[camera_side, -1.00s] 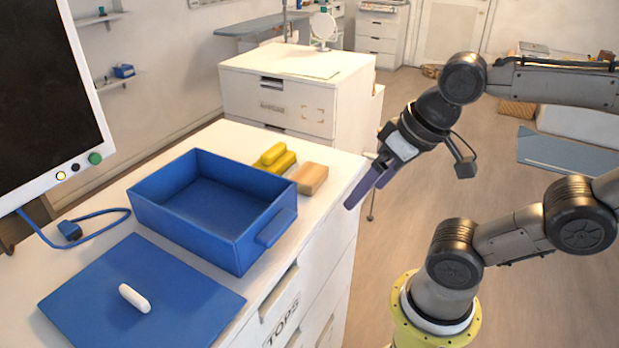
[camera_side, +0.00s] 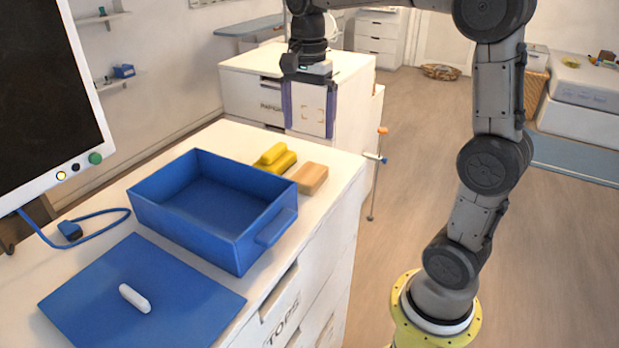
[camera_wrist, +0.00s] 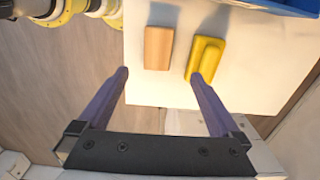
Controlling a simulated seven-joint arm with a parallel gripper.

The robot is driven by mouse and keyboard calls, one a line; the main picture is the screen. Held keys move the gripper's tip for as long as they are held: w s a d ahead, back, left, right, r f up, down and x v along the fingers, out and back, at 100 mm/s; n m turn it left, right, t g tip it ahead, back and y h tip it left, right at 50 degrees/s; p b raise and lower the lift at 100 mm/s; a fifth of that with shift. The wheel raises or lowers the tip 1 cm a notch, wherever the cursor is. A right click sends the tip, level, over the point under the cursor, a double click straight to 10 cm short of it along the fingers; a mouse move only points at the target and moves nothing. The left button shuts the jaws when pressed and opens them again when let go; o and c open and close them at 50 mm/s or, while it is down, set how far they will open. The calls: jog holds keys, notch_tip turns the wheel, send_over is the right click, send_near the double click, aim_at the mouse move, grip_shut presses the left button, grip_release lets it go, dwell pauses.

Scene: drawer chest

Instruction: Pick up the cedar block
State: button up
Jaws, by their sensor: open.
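The cedar block (camera_side: 310,178) is a tan wooden block lying on the white chest top, right of the yellow object and near the right edge. It also shows in the wrist view (camera_wrist: 158,48), beyond the fingertips and between their lines. My gripper (camera_side: 308,134) is open and empty, pointing down, above the back of the chest top and apart from the block. Its two purple fingers also show in the wrist view (camera_wrist: 160,75), spread wide. The right finger overlaps the lower end of the yellow object in that view.
A yellow stepped object (camera_side: 274,160) lies just left of the block. A blue open box (camera_side: 255,243) stands close by. A blue mat (camera_side: 190,298) with a white stick (camera_side: 134,298) lies in front. A dark screen (camera_side: 45,90) stands at the left.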

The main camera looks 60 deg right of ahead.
send_over(309, 172)
notch_tip(309, 172, down, 6)
jog(key=shift+w+d+f, duration=0.1)
jog(key=shift+f, duration=2.85)
jog(key=shift+r, duration=0.1)
grip_shut()
